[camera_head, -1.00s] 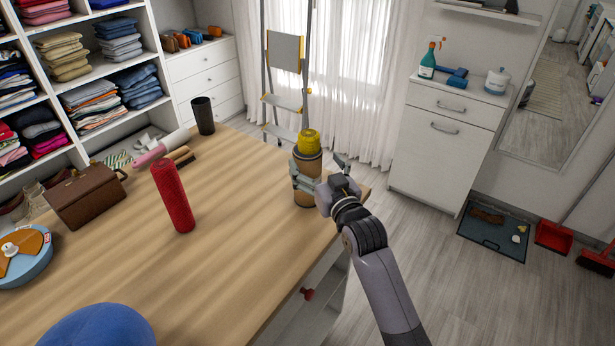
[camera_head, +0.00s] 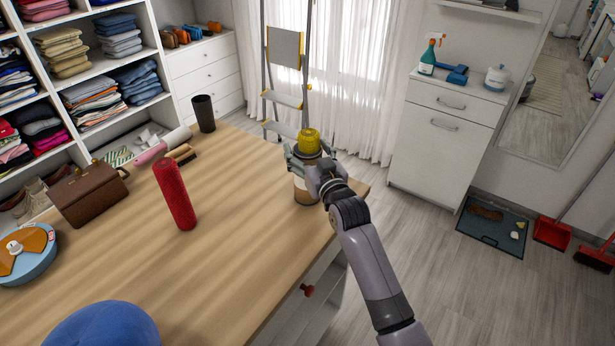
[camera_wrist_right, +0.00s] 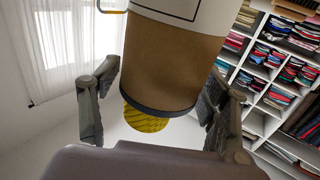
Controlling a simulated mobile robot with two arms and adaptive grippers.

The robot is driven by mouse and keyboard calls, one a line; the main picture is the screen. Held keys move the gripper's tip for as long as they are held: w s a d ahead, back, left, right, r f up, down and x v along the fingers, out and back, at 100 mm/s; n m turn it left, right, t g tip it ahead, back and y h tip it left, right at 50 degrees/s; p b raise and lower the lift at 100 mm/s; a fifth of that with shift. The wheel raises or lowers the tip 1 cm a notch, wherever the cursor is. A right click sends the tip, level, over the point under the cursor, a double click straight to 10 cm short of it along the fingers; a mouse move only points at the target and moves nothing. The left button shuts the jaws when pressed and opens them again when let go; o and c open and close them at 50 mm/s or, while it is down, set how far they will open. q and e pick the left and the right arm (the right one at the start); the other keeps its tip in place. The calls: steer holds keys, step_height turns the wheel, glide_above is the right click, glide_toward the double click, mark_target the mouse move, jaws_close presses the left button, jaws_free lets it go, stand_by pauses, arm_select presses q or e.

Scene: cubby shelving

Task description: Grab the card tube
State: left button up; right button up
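The card tube (camera_head: 305,190) is brown with a pale label band and stands upright near the right edge of the wooden table. A ribbed yellow piece (camera_head: 308,141) shows at its top end. My right gripper (camera_head: 311,158) is at the tube's upper part, with a finger on either side. In the right wrist view, the tube (camera_wrist_right: 165,60) is between the spread fingers of my right gripper (camera_wrist_right: 163,75). A gap shows at the left finger; the right finger is close to the tube, and I cannot tell whether it touches. My left gripper is not in view.
On the table (camera_head: 240,230) are a red cylinder (camera_head: 175,195), a black cup (camera_head: 203,114), brushes (camera_head: 180,153), a brown bag (camera_head: 88,195) and a blue round object (camera_head: 100,328). A stepladder (camera_head: 285,95) stands behind. The table is clear around the tube's left side.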

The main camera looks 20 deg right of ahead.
steer(key=c, duration=1.2)
steer(key=shift+r, duration=0.1)
